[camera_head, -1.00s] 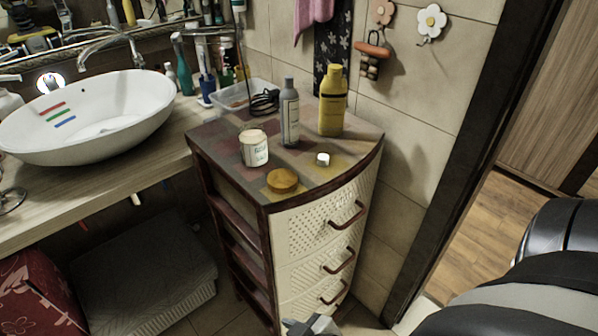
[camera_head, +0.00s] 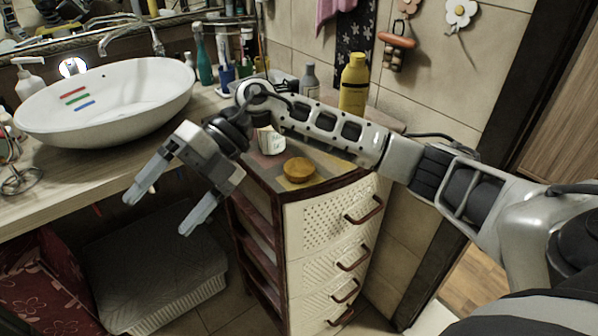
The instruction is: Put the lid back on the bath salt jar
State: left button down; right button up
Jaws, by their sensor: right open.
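The bath salt jar (camera_head: 272,143) is a white labelled jar on top of the drawer cabinet, partly hidden behind my right arm. A round, wooden-looking lid (camera_head: 298,169) lies flat on the cabinet top near its front edge, apart from the jar. My right gripper (camera_head: 160,217) is open and empty. It hangs in the air in front of the counter, left of the jar and lid, fingers pointing down and left. My left gripper is not in view.
The drawer cabinet (camera_head: 330,222) stands right of the counter (camera_head: 60,185) with the white basin (camera_head: 110,105). A yellow bottle (camera_head: 354,84) and a grey bottle (camera_head: 310,82) stand behind my right arm. A textured box (camera_head: 150,270) is on the floor below.

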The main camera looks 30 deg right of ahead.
jog(key=w+d+r+t+h, duration=0.2)
jog(key=w+d+h, duration=0.2)
jog(key=d+h, duration=0.55)
notch_tip(320, 180, up, 7)
jog(key=m+t+h, duration=0.1)
jog(key=m+h, duration=0.2)
jog(key=m, duration=0.1)
send_over(299, 166)
jog(key=shift+s+d+r+b, duration=0.1)
jog(key=shift+s+r+b, duration=0.05)
jog(key=shift+s+b, duration=0.25)
notch_tip(299, 166, down, 10)
jog(key=shift+f+b, duration=0.2)
jog(key=shift+b, duration=0.3)
jog(key=shift+w+f, duration=0.1)
jog(key=shift+f, duration=0.05)
jog(key=shift+f, duration=0.1)
jog(key=f, duration=0.3)
jog(key=f+p, duration=0.1)
jog(key=f, duration=0.1)
jog(key=shift+w, duration=0.3)
